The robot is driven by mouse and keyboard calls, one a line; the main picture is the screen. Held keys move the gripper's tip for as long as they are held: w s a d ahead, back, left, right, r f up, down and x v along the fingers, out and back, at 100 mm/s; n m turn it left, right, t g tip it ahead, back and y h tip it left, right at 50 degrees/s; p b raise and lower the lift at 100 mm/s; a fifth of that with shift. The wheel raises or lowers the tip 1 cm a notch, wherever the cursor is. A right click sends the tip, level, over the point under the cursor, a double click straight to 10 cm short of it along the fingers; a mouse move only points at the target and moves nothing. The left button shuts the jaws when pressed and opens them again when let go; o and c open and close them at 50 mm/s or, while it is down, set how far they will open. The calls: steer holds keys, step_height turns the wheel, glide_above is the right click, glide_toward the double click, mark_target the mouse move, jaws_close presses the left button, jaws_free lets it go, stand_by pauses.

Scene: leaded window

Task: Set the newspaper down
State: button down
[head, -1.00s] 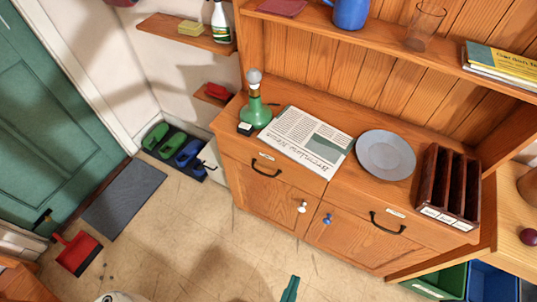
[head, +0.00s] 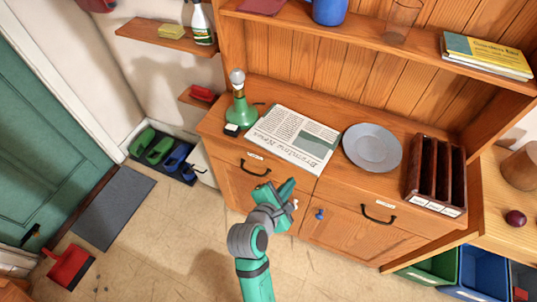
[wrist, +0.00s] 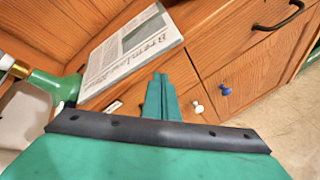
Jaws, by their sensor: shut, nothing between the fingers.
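The newspaper (head: 293,138) lies flat on the wooden sideboard top, between the green lamp and the grey plate. It also shows in the wrist view (wrist: 130,45), at the upper left beyond my fingers. My gripper (head: 275,190) is in front of the sideboard's drawers, below and nearer than the newspaper, and apart from it. In the wrist view my green fingers (wrist: 162,97) are together with nothing between them.
The green lamp (head: 241,108) stands left of the newspaper. The grey plate (head: 372,148) and a dark wooden letter rack (head: 436,172) stand to the right. Drawer handles and knobs stick out from the sideboard front (head: 340,232).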

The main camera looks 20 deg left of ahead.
steer(key=s+a+r+n+g, duration=0.3)
steer(key=a+r+n, duration=0.3)
steer(key=a, duration=0.6)
step_height(320, 180, up, 3)
steer(key=shift+s+f+n+g+h, duration=0.2)
steer(key=shift+s+n+g+h, duration=0.05)
steer(key=shift+n+g+h, duration=0.15)
steer(key=shift+w+f, duration=0.2)
steer(key=shift+w, duration=0.15)
steer(key=shift+f, duration=0.1)
steer(key=shift+w+d+f, duration=0.1)
steer(key=shift+w+f, duration=0.15)
steer(key=shift+f, duration=0.05)
steer(key=shift+f, duration=0.1)
